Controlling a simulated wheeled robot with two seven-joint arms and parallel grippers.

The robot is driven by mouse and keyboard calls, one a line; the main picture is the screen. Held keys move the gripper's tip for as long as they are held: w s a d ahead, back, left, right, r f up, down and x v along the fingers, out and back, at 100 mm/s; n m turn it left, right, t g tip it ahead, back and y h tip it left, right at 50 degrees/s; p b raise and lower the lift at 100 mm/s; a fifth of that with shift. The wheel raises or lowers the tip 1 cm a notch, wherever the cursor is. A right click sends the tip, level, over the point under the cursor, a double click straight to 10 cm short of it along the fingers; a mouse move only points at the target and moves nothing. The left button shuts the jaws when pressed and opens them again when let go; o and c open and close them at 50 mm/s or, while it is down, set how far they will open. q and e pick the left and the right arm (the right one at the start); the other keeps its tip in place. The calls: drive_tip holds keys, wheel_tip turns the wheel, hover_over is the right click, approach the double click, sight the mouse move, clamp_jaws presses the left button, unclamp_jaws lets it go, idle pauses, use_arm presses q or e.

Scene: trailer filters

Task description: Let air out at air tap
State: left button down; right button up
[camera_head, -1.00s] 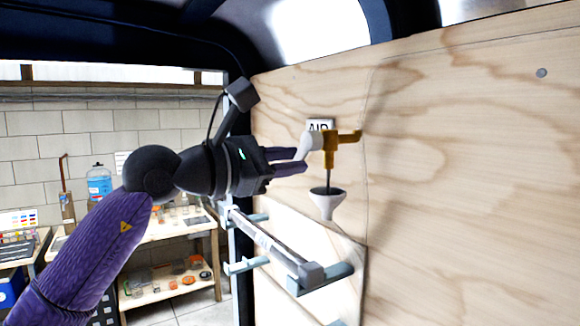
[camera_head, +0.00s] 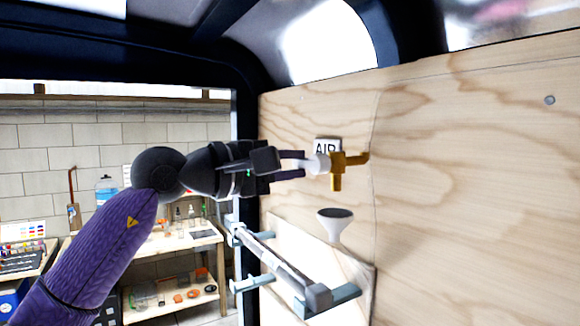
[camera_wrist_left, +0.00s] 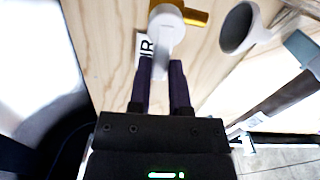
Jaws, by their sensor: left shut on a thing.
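The brass air tap (camera_head: 338,172) sticks out of the plywood wall, and its outlet points down. Its white lever (camera_head: 318,164) points left toward my left gripper (camera_head: 302,165). The gripper is shut on the lever, with one dark finger on each side. In the left wrist view the lever (camera_wrist_left: 166,45) lies between the fingers (camera_wrist_left: 161,75), with part of the tap (camera_wrist_left: 194,16) at the top. A sign (camera_head: 325,147) reading AIR is behind the tap, partly covered. A white funnel-like cup (camera_head: 334,224) is below the outlet, apart from it. My right gripper is out of view.
A rail on brackets (camera_head: 280,268) runs along the wall below my left gripper. A dark door frame (camera_head: 246,150) stands behind my wrist. A wooden workbench (camera_head: 190,240) with small items is farther back.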

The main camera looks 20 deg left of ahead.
use_arm(q)
drive_tip(key=shift+r+m, duration=0.15)
drive_tip(key=shift+m, duration=0.45)
drive_tip(key=c, duration=0.6)
unclamp_jaws()
drive_tip(key=shift+o, duration=0.2)
drive_tip(key=b+v, duration=0.4)
drive_tip(key=v, duration=0.6)
